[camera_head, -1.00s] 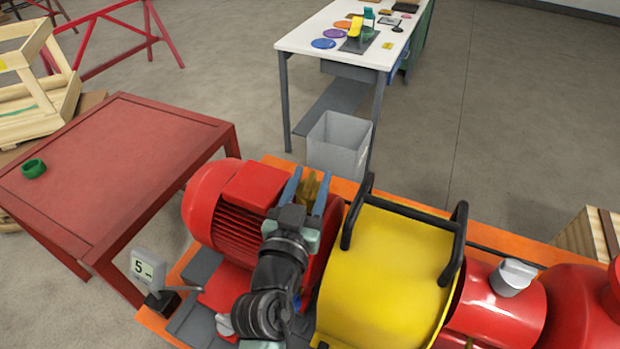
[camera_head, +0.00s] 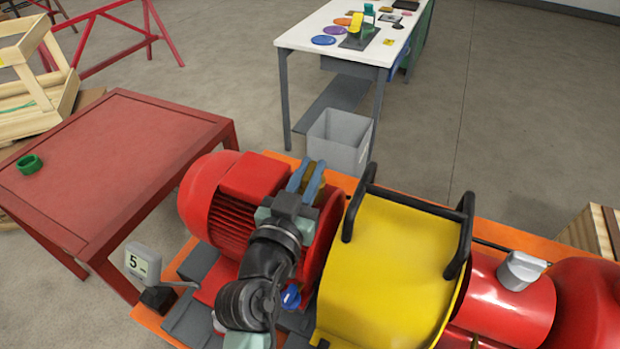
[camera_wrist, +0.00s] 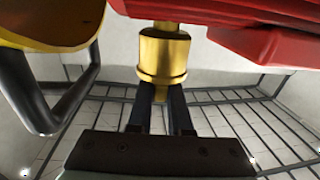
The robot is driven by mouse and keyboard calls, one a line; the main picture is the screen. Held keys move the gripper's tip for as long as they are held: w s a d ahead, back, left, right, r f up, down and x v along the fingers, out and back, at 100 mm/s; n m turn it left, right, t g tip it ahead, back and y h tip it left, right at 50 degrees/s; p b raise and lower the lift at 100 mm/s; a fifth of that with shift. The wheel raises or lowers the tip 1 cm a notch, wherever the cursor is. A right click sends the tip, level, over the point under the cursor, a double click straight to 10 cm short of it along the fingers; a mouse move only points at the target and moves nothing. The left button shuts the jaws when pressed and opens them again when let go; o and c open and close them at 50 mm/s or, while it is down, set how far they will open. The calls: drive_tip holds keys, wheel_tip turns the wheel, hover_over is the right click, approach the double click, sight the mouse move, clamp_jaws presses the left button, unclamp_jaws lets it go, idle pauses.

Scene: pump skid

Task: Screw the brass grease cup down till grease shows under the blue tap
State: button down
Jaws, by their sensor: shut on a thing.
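The brass grease cup (camera_wrist: 163,58) hangs under a red housing in the wrist view, its axis upright in that picture. My gripper (camera_wrist: 161,92) has its two dark fingers at the cup's lower end, shut on it. In the head view my gripper (camera_head: 306,180) shows blue fingers beside the motor's right end, and a little of the brass cup (camera_head: 315,188) shows between and behind them. A small blue part (camera_head: 291,297), perhaps the blue tap, shows low beside my arm. No grease is visible; the space under the blue part is hidden.
The red motor (camera_head: 240,205) is left of my gripper, and the yellow guard (camera_head: 385,260) with black handles is close on the right. A display reading 5 (camera_head: 140,262) stands at the skid's left corner. A grey bin (camera_head: 338,140) stands behind.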

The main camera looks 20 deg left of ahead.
drive_tip(key=h+b, duration=0.1)
drive_tip(key=b, duration=0.1)
drive_tip(key=m+h+b, duration=0.1)
drive_tip(key=b, duration=0.1)
drive_tip(key=shift+a+f+m+b, duration=0.1)
drive_tip(key=shift+f+m+b, duration=0.2)
drive_tip(key=shift+f+b, duration=0.1)
drive_tip(key=m+h+b, duration=0.2)
drive_tip(key=h+b, duration=0.2)
drive_tip(key=b, duration=0.1)
drive_tip(key=shift+r+g, duration=0.1)
drive_tip(key=shift+g, duration=0.2)
drive_tip(key=m+h+b, duration=0.1)
drive_tip(key=h+b, duration=0.1)
drive_tip(key=shift+m+g+b, duration=0.35)
drive_tip(key=shift+m+g, duration=0.05)
drive_tip(key=m+g+h+b, duration=0.1)
drive_tip(key=m+h+b, duration=0.1)
drive_tip(key=h, duration=0.1)
drive_tip(key=shift+r+g+h+b, duration=0.2)
drive_tip(key=shift+g+h+b, duration=0.1)
drive_tip(key=shift+g+b, duration=0.1)
drive_tip(key=shift+r+m, duration=0.1)
drive_tip(key=shift+m, duration=0.3)
drive_tip(key=c, duration=0.8)
unclamp_jaws()
drive_tip(key=shift+c, duration=0.2)
